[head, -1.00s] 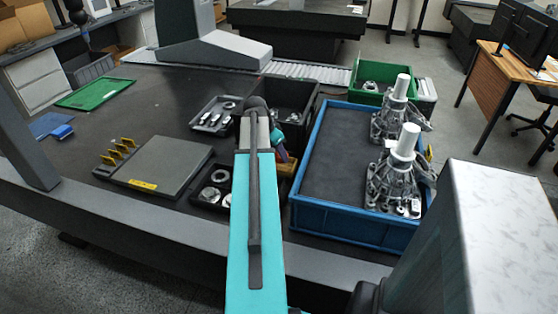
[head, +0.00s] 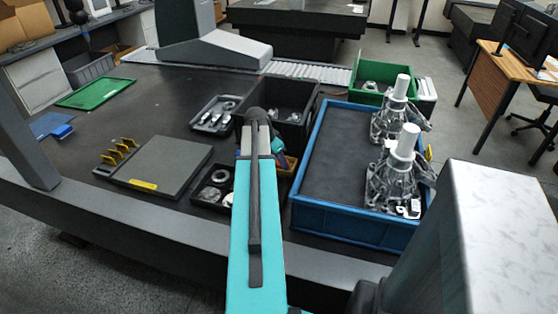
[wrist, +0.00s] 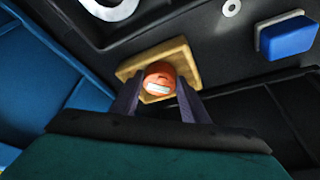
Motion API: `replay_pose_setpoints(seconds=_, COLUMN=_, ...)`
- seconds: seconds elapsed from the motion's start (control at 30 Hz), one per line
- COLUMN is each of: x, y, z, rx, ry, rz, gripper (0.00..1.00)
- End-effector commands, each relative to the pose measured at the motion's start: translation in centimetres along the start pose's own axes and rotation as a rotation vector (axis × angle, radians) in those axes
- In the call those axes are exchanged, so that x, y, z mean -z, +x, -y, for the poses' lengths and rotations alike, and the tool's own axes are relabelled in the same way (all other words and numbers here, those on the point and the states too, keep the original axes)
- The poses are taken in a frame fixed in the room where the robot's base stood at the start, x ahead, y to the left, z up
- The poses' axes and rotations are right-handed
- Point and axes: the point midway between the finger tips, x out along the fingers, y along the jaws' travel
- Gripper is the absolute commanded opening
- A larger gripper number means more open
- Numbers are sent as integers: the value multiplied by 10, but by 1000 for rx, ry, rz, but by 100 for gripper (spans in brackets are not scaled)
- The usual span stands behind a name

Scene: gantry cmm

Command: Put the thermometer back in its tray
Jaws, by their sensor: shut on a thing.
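In the wrist view, my gripper (wrist: 157,98) has its two dark fingers closed on a small orange-red round thing with a white patch (wrist: 160,76), which I take to be the thermometer. Behind it is a tan, wood-coloured square piece (wrist: 186,60), which looks like its tray. The thermometer overlaps the tray in this view, and I cannot tell whether they touch. In the head view, my teal arm hides the thermometer and most of my gripper. A yellowish edge, likely the tray's (head: 286,188), shows just right of the arm.
A blue tote (head: 345,231) with metal castings stands close on the right. A black bin (head: 297,112) lies behind, and a small dark parts tray (head: 208,205) is left of the arm. In the wrist view, a blue block (wrist: 288,37) lies at upper right.

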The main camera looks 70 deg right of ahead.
Motion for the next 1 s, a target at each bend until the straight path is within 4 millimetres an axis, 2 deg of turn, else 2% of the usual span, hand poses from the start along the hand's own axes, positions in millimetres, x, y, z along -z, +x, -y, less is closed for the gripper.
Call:
replay_pose_setpoints(seconds=0.17, x=-1, y=3, z=0, rx=0, ry=0, rz=0, gripper=14)
replay_pose_setpoints(seconds=0.2, x=-1, y=2, z=0, rx=0, ry=0, rz=0, gripper=44)
replay_pose_setpoints(seconds=0.23, x=-1, y=2, z=0, rx=0, ry=0, rz=0, gripper=49)
replay_pose_setpoints(seconds=0.7, x=0, y=-3, z=0, rx=1, ry=0, rz=0, gripper=49)
replay_pose_setpoints(seconds=1.0, x=0, y=-31, z=0, rx=2, ry=0, rz=-1, gripper=49)
